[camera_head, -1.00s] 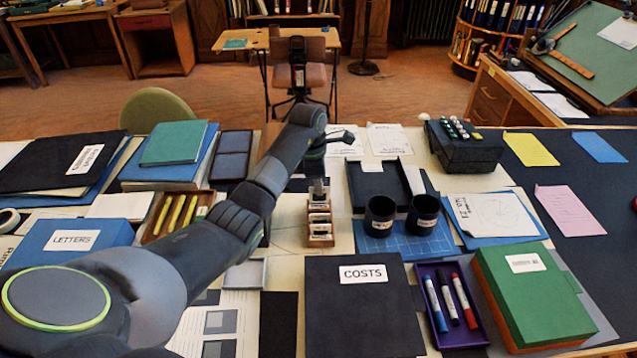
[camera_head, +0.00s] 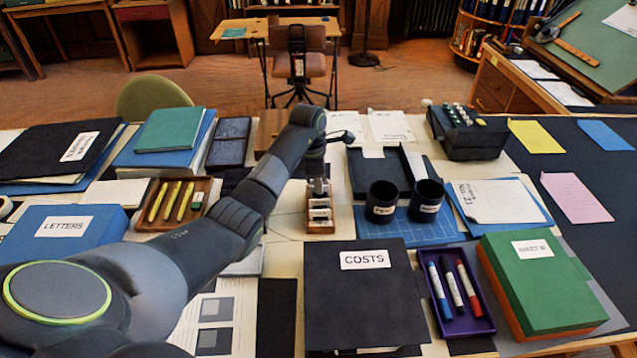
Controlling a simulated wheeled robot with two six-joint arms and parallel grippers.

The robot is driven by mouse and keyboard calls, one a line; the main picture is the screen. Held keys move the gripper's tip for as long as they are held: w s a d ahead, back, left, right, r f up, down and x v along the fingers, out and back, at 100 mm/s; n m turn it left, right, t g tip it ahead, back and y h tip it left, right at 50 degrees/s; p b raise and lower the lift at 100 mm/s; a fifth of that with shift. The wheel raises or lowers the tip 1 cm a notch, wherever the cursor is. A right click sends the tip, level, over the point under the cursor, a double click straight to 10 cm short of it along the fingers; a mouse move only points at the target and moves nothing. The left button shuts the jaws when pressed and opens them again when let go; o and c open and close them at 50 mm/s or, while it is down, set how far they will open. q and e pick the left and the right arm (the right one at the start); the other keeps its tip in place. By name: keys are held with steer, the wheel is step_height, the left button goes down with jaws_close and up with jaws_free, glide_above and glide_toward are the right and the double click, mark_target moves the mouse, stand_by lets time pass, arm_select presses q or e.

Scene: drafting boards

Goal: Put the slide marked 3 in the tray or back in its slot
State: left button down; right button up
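A small wooden slide rack (camera_head: 320,228) stands mid-table, holding several slides with white labels. The labels are too small to read, so I cannot tell which slide is marked 3. My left gripper (camera_head: 318,184) points down at the far end of the rack, its tips at the rearmost slot. My own wrist partly hides it, and I cannot tell whether it is open or holds a slide. A black open tray (camera_head: 428,170) lies behind and right of the rack. A small pale tray (camera_head: 247,265) is partly hidden below my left forearm. My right gripper is out of view.
Two dark cups (camera_head: 383,205) stand right of the rack on a blue gridded mat (camera_head: 400,234). A black COSTS folder (camera_head: 365,300) lies in front, beside a purple marker tray (camera_head: 455,325). A wooden pen tray (camera_head: 165,222) is on the left.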

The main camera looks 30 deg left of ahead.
arm_select(q)
steer(key=c, duration=1.6)
jaws_free()
steer(key=shift+r, duration=0.1)
steer(key=shift+r, duration=0.3)
steer(key=r+p, duration=0.2)
steer(key=r, duration=0.3)
steer(key=a+r+p, duration=0.1)
steer(key=r+p, duration=0.2)
steer(key=r, duration=0.3)
steer(key=s+a+r+p, duration=0.1)
steer(key=r+p, duration=0.1)
steer(key=r, duration=0.3)
steer(key=shift+r, duration=0.25)
steer(key=shift+d+f, duration=0.1)
